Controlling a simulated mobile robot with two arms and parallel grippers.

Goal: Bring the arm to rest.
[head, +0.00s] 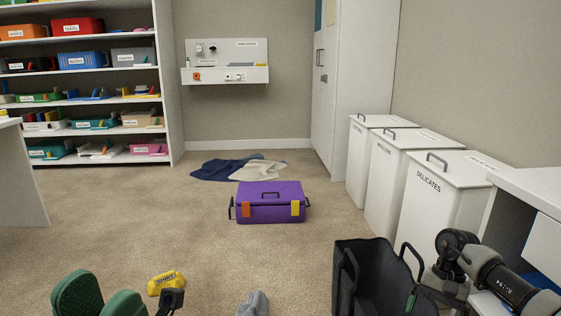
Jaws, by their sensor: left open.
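My left gripper (171,299) shows only as a dark piece at the bottom edge, left of centre, and most of it is cut off. It is open, just below a yellow piece labelled SHIRT (166,283) on the carpet; whether they touch is unclear. My right arm (490,275) reaches in from the lower right, bent beside a black bin.
Green shoe-like items (78,294) and a grey cloth item (254,304) lie at the front. A purple case (271,203) stands mid-floor before dark and beige cloths (232,168). The black bin (368,275) and white hampers (438,205) line the right. Carpet left of the case is clear.

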